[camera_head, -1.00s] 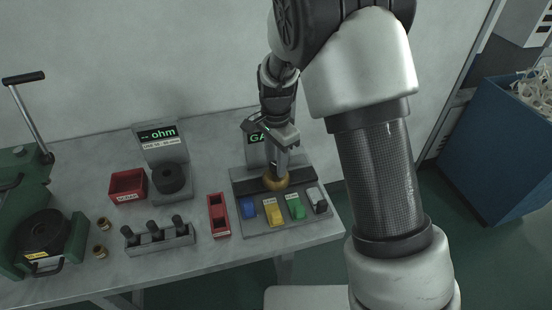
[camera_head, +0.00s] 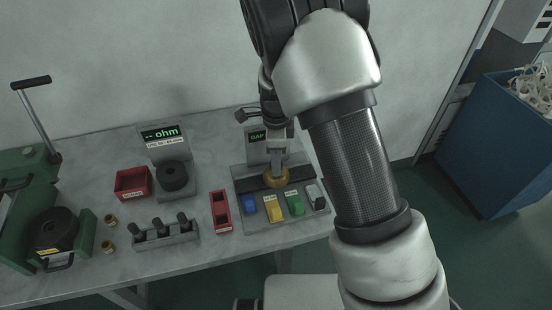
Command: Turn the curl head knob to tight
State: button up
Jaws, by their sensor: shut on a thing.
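The curl head (camera_head: 240,195) is a grey panel unit at the right part of the table, with a display (camera_head: 257,136) reading "GAP" at its back. Its knob looks to be the round brass-coloured piece (camera_head: 276,181) in the middle of the panel. Any tight or loose marking is too small to read.
Blue (camera_head: 249,206), yellow (camera_head: 273,210) and green (camera_head: 295,205) blocks sit at the panel's front. A red tray (camera_head: 220,212), a rack of dark pegs (camera_head: 165,234), an ohm meter (camera_head: 163,138) and a green press (camera_head: 42,205) stand to the left. A blue bin (camera_head: 500,150) stands at right.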

jog(key=shift+r, duration=0.1)
dwell(0.3)
jog(key=o, duration=1.1)
jog(key=shift+c, duration=0.2)
notch_tip(320, 180, up, 17)
jog(key=p, duration=0.1)
jog(key=shift+r, duration=0.2)
